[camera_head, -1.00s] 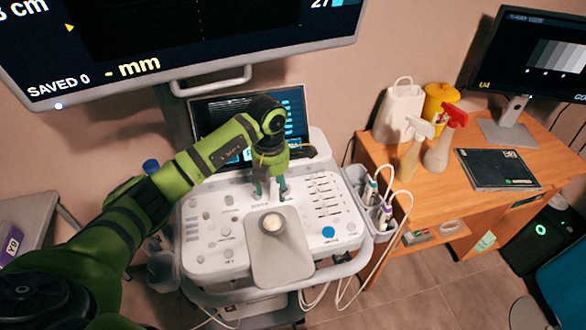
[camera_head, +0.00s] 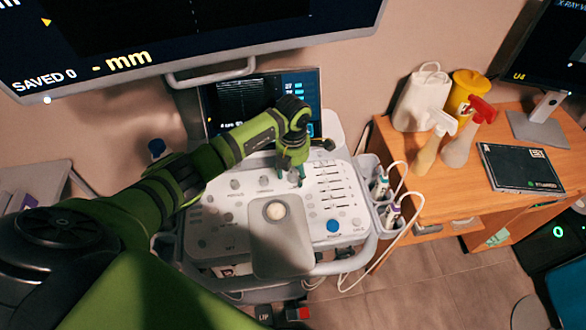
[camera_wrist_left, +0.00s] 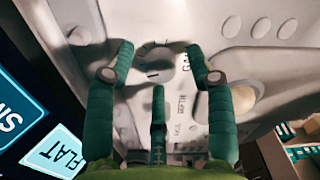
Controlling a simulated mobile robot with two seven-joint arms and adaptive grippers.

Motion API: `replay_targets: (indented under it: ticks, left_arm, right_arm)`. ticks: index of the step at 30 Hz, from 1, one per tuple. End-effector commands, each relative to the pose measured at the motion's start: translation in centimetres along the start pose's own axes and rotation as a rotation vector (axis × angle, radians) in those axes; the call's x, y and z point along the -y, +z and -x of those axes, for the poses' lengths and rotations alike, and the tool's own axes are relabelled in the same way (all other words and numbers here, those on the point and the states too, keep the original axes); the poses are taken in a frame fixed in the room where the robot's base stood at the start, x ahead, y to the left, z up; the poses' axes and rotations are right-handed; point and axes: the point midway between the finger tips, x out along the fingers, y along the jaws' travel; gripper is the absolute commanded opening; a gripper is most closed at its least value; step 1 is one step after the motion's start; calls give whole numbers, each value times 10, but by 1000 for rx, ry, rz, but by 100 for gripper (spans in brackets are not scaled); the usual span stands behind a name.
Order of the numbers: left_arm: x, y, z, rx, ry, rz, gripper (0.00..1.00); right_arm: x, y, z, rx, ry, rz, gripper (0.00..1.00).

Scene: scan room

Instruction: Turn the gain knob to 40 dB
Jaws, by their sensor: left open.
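The grey-white control panel (camera_head: 215,240) of the scan machine carries small knobs, sliders and a trackball (camera_head: 275,211). My left gripper (camera_head: 290,181) is open over the upper middle of the panel, just left of the sliders (camera_head: 328,185). In the left wrist view my left gripper (camera_wrist_left: 160,62) has its fingers spread around a round grey knob (camera_wrist_left: 155,55), with no clear grip on it. I cannot read its label well enough to say it is the gain knob. Two other knobs (camera_head: 264,181) show left of the gripper. My right gripper is not in view.
A small screen (camera_head: 240,95) stands behind the panel, under a large monitor (camera_head: 270,25). A probe holder (camera_head: 380,195) with cables is at the panel's right side. A wooden desk (camera_head: 455,185) with spray bottles (camera_head: 472,135) stands further right.

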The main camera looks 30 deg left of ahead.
Motion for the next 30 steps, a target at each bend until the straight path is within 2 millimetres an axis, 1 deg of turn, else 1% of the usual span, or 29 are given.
replay_targets:
  ticks: [1, 2, 5, 6, 7, 8, 9, 10, 15, 18, 30]
  left_arm:
    - [0, 0, 0, 0, 0, 0, 54]
    - [0, 0, 0, 0, 0, 0, 54]
    - [0, 0, 0, 0, 0, 0, 54]
    - [0, 0, 0, 0, 0, 0, 46]
    - [0, 0, 0, 0, 0, 0, 34]
    - [0, 0, 0, 0, 0, 0, 22]
    - [0, 0, 0, 0, 0, 0, 6]
    - [0, 0, 0, 0, 0, 0, 0]
    - [0, 0, 0, 1, 0, 1, 0]
    - [0, 0, 0, 2, 0, 2, 0]
    - [0, 1, 0, 3, 0, 19, 0]
  right_arm:
    - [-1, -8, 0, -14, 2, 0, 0]
    - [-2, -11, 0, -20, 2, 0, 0]
    - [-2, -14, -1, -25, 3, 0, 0]
    - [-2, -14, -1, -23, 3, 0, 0]
    - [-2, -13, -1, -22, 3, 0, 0]
    - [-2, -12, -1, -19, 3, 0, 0]
    - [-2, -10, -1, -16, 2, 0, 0]
    - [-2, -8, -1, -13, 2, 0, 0]
    - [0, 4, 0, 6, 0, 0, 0]
    - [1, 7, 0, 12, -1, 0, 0]
    - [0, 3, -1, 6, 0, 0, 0]
